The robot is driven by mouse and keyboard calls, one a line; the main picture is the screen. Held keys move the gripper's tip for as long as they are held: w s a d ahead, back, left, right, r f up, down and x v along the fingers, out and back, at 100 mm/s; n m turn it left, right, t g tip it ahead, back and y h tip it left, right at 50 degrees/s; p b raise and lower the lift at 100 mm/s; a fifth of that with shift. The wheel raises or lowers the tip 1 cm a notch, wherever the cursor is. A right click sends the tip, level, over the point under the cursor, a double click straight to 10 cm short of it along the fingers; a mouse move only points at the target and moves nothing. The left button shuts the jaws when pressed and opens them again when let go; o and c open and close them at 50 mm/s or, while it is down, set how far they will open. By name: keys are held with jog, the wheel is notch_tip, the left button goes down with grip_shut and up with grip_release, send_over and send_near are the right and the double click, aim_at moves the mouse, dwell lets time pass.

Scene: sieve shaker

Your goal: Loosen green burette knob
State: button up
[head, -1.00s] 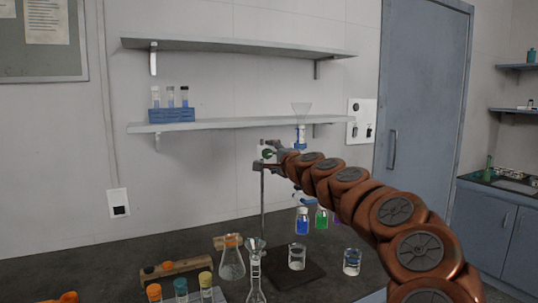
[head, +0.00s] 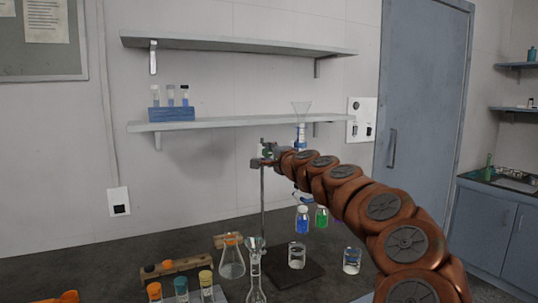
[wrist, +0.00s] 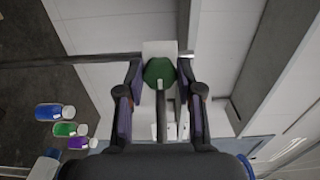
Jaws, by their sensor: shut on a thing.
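The green knob (wrist: 159,71) sits between my gripper's two fingers in the wrist view, in front of a pale block. My gripper (wrist: 161,76) is shut on it, one finger on each side. In the head view the knob (head: 267,153) is a small dark green patch, mostly covered by my gripper (head: 270,158) at the top of the stand rod (head: 262,205). The burette (head: 301,135), with a clear funnel on top and a blue band, rises behind my arm. Its lower part is largely hidden.
A beaker (head: 297,255) stands on the dark stand base, with another beaker (head: 351,260) to its right. Blue (head: 302,220) and green (head: 321,218) bottles stand behind. Flasks and capped tubes fill the front left. A shelf (head: 165,125) with a blue tube rack is on the wall.

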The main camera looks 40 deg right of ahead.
jog(key=shift+c, duration=1.2)
jog(key=shift+f+n+b, duration=0.3)
jog(key=shift+n+b, duration=0.3)
jog(key=shift+b, duration=0.4)
jog(key=n+b, duration=0.2)
jog(key=shift+b, duration=0.35)
jog(key=shift+r+n+b, duration=0.25)
jog(key=shift+n+b, duration=0.1)
jog(key=shift+n, duration=0.25)
jog(key=o, duration=1.2)
jog(key=shift+s, duration=0.1)
